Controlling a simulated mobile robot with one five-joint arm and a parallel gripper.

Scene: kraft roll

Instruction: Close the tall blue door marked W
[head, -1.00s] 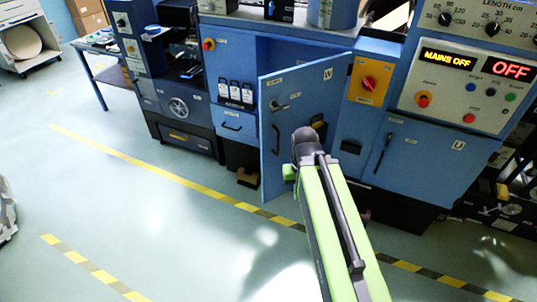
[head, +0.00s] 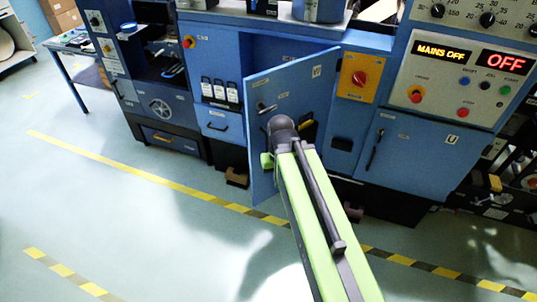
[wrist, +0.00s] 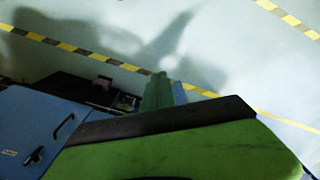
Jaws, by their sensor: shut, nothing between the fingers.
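The tall blue door (head: 290,90) stands ajar in the middle of the head view, its hinge side at right and its free edge swung out at left. It bears a black lever, a handle and a small label near its top right corner. Its lower right part is hidden behind my arm. My gripper (head: 267,160) is shut and empty, its green tip in front of the door's lower half; I cannot tell whether they touch. The wrist view shows the green fingers (wrist: 157,92) together, beside a pale blue strip that may be the door's edge.
A blue panel marked U (head: 415,155) with a long black handle is right of the opening; it seems to show in the wrist view (wrist: 35,120). A small brown box (head: 237,177) lies left of the door's bottom. The taped floor (head: 130,225) in front is clear.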

